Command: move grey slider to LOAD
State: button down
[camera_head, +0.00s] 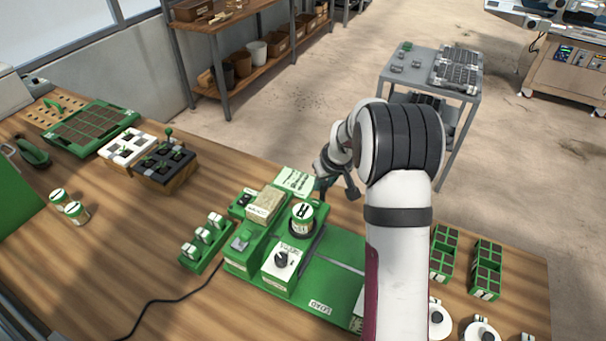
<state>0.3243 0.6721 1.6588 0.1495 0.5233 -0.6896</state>
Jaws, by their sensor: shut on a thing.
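The green tray seeder (335,285) stands on the wooden bench, with a dark slot running along its deck. My gripper (325,191) is at the back edge of the seeder, beside the green-and-white card, and is shut. The grey slider is mostly hidden between my fingers, too small to make out clearly. No LOAD mark can be read from here. My arm covers the right part of the seeder.
A white box with a black knob (281,260), a round green-and-white tin (302,217) and a tan packet (262,204) stand on the seeder near the slot. Green planters (486,270) stand to the right. A black cable crosses the front bench.

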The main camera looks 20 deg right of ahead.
jog(key=s+d, duration=0.7)
jog(key=shift+s+d, duration=0.3)
jog(key=shift+d, duration=0.05)
jog(key=c, duration=0.6)
grip_release()
jog(key=v, duration=1.5)
jog(key=shift+s+r, duration=0.25)
jog(key=shift+r, duration=0.1)
jog(key=shift+a, duration=0.1)
